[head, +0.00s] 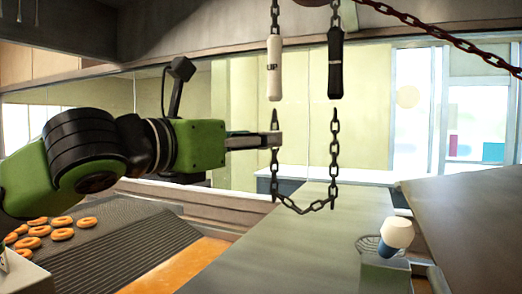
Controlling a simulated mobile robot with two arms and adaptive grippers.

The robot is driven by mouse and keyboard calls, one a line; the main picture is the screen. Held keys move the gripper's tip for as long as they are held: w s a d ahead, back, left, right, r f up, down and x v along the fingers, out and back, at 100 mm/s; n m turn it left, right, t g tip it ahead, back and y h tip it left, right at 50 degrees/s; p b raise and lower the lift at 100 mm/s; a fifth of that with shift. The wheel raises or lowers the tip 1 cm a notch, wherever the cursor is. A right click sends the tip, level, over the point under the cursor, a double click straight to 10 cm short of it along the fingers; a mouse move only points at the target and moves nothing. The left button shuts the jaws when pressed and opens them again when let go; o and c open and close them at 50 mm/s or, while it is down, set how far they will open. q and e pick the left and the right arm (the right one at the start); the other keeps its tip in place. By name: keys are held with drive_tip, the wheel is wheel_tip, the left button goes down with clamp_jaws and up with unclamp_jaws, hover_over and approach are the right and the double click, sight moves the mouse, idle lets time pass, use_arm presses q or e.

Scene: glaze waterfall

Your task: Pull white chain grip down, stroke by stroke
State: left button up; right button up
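The white chain grip (274,68), marked "UP", hangs upright from a dark chain at the top middle of the head view. A black grip (335,63) hangs from its own chain just to its right. Below both grips a slack loop of dark chain (305,208) joins the two strands. My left gripper (272,140) reaches in from the left, below the white grip and apart from it. Its fingertips overlap the left chain strand; whether they touch or close on it is unclear. My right gripper is not in view.
Orange ring-shaped doughnuts (62,234) lie on a dark ridged conveyor (125,238) at lower left, beside an orange glaze surface (180,268). A white and blue cup (396,234) stands at lower right. A rust-red chain (440,37) slants across the upper right.

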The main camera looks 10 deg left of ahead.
use_arm(q)
drive_tip(key=p, duration=0.6)
approach(270, 68)
drive_tip(key=w+d+r, duration=0.1)
drive_tip(key=w, duration=0.1)
drive_tip(key=b+x, duration=0.1)
drive_tip(key=f+b+x, duration=0.1)
drive_tip(key=x, duration=0.1)
drive_tip(key=shift+w+d, duration=0.1)
drive_tip(key=shift+w, duration=0.15)
drive_tip(key=p+x, duration=0.3)
drive_tip(key=x, duration=0.2)
drive_tip(key=shift+w+r, duration=0.15)
drive_tip(key=shift+r, duration=0.05)
drive_tip(key=shift+w+d+f+p, duration=0.1)
drive_tip(key=shift+w+p, duration=0.15)
drive_tip(key=shift+p, duration=0.15)
drive_tip(key=shift+s, duration=0.15)
clamp_jaws()
drive_tip(key=shift+f, duration=0.1)
